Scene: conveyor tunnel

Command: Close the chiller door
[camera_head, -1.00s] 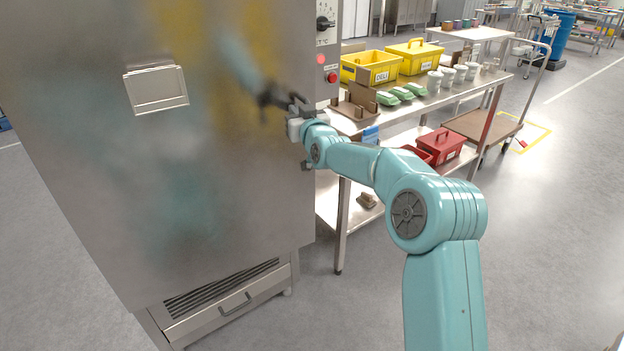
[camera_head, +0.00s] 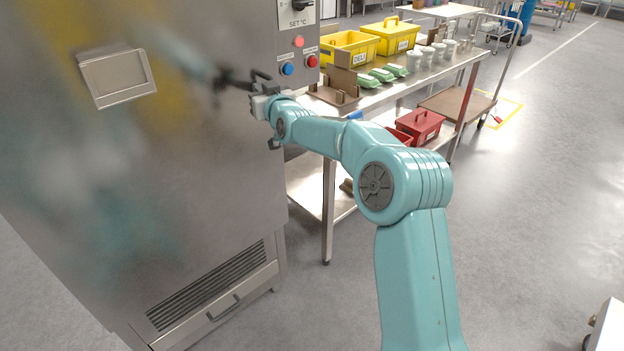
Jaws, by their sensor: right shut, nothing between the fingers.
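The chiller door (camera_head: 170,170) is a tall brushed-steel panel filling the left of the view, with a framed label holder (camera_head: 118,77) high on its face. It looks nearly flush with the cabinet front; I cannot tell whether a small gap remains. My right gripper (camera_head: 262,98) is shut and empty at the door's right edge, close against its face. Its reflection shows in the steel. I cannot tell whether it touches the door. No door handle is clearly visible. My left gripper is not in view.
Right of the door is a control strip with a blue button (camera_head: 288,69) and a red button (camera_head: 312,61). A steel table (camera_head: 395,92) behind my arm holds yellow bins (camera_head: 347,52), green boxes and white cups. A red toolbox (camera_head: 420,125) stands lower.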

